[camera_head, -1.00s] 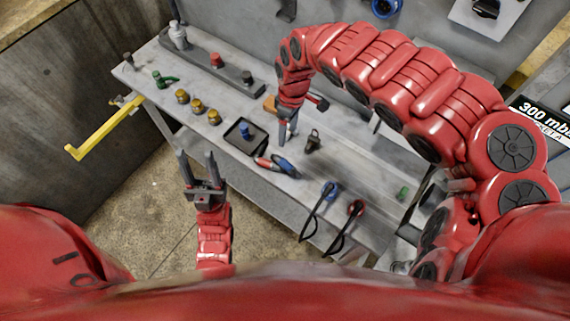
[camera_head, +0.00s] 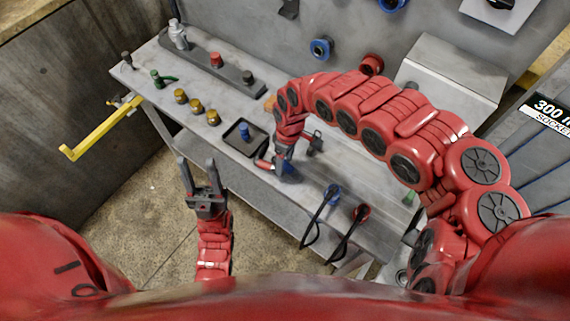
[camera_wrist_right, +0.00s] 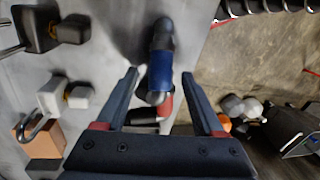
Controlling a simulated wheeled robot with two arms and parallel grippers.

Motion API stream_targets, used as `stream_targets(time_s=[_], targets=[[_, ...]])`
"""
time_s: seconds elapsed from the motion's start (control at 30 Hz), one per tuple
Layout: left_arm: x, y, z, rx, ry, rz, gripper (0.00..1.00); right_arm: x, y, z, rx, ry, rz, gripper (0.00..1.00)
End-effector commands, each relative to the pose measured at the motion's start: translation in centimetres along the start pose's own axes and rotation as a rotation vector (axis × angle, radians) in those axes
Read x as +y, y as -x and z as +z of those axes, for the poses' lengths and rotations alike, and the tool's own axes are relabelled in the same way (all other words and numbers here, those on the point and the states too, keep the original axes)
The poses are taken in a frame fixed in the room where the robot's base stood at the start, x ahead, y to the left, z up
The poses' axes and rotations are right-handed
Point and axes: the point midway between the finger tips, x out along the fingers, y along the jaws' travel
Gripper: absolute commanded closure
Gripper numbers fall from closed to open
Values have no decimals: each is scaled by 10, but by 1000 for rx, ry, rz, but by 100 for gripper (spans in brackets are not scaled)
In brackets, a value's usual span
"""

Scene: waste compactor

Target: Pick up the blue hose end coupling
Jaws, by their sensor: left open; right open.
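A dark coupling with a blue band (camera_wrist_right: 160,70) lies on the bench in the right wrist view. Its near end lies between the fingers of my right gripper (camera_wrist_right: 159,76), which are open and apart from it on both sides. A red piece (camera_wrist_right: 165,103) shows just beyond the near end, partly hidden. In the head view my right gripper (camera_head: 281,165) points down over this spot near the bench's front edge and mostly hides the coupling; the red piece (camera_head: 262,165) shows beside it. My left gripper (camera_head: 198,172) is open and empty in front of the bench.
A small black tray (camera_head: 237,137) with a blue part and several brass pieces (camera_head: 197,106) stand left. A black padlock-like piece (camera_head: 315,142) is close behind my right gripper.

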Motion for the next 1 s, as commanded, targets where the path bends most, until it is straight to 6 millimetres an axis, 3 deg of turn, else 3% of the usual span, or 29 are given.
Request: stream_targets(time_s=[0.2,0.6,1.0], targets=[[0,0,0,0,0,0,52,0,-1,0,-1,0,1,31],[0,0,0,0,0,0,52,0,-1,1,-2,0,0,100],[0,0,0,0,0,0,52,0,0,1,-2,0,0,100]])
